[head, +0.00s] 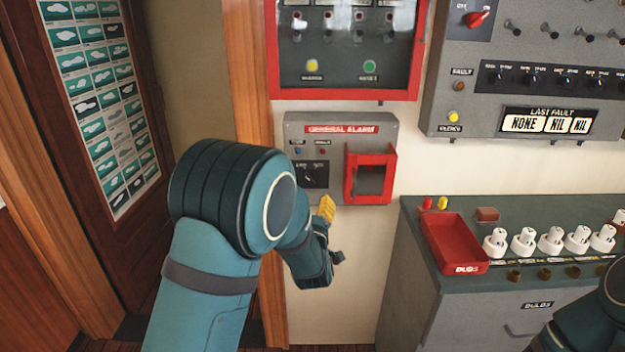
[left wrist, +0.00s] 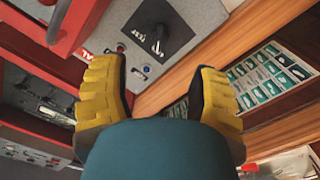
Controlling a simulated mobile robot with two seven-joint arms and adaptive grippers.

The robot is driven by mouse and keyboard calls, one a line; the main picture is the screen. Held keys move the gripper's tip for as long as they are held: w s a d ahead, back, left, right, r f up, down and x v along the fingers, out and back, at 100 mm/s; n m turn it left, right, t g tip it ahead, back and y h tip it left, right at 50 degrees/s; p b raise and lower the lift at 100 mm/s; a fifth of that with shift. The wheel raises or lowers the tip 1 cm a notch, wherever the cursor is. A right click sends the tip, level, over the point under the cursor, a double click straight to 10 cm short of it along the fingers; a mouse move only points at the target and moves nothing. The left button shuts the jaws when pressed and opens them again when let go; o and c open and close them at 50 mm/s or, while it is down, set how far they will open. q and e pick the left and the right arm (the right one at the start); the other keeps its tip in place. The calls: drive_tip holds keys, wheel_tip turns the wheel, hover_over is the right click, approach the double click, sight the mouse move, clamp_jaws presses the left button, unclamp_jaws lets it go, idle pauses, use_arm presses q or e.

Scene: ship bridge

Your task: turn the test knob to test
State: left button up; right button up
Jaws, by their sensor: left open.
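The grey general alarm panel (head: 372,130) is on the wall, with a black rotary knob (head: 315,173) on a dark square plate at its lower left. The knob also shows in the left wrist view (left wrist: 157,38), above and beyond the fingers. My left gripper (head: 328,216) is just below the panel, apart from the knob. In the left wrist view its yellow fingers (left wrist: 160,95) are spread, with nothing between them. My right gripper is out of view.
A red frame (head: 350,175) juts out right of the knob. A red-framed cabinet (head: 345,93) hangs above. A grey counter (head: 465,283) with a red tray (head: 430,236) and white bulb holders stands at right. A fault panel (head: 460,95) is at upper right. A wooden door is left.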

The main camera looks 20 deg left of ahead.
sight(311, 182)
use_arm(q)
drive_tip(key=x, duration=1.4)
drive_tip(key=shift+a+r+b, duration=0.2)
drive_tip(key=shift+r+b, duration=0.05)
drive_tip(key=shift+b, duration=0.05)
drive_tip(key=shift+o, duration=0.3)
clamp_jaws()
